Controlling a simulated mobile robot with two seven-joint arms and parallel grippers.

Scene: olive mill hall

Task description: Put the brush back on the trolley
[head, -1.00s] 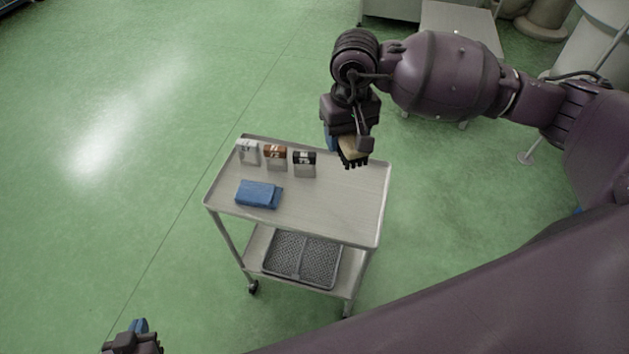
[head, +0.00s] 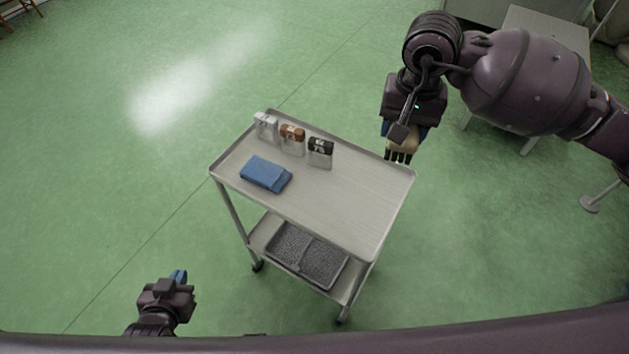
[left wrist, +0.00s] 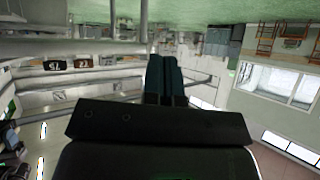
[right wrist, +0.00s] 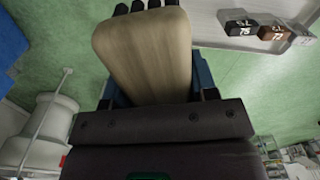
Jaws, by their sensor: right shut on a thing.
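The brush (head: 402,145) has a pale wooden body and black bristles. My right gripper (head: 405,130) is shut on it and holds it beside the far right end of the trolley (head: 350,195), bristles downward. In the right wrist view the wooden body of the brush (right wrist: 145,55) fills the upper middle, with bristle tips at the top edge. My left gripper (head: 178,277) is low at the left, apart from the trolley. In the left wrist view its fingers (left wrist: 164,78) are together with nothing seen between them.
On the trolley top are a blue folded cloth (head: 266,174) and white, brown and black-topped containers (head: 320,152) near the far edge. The right part of the top is bare. A grey tray (head: 305,255) lies on the lower shelf. Green floor around is open; a table (head: 548,35) stands behind.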

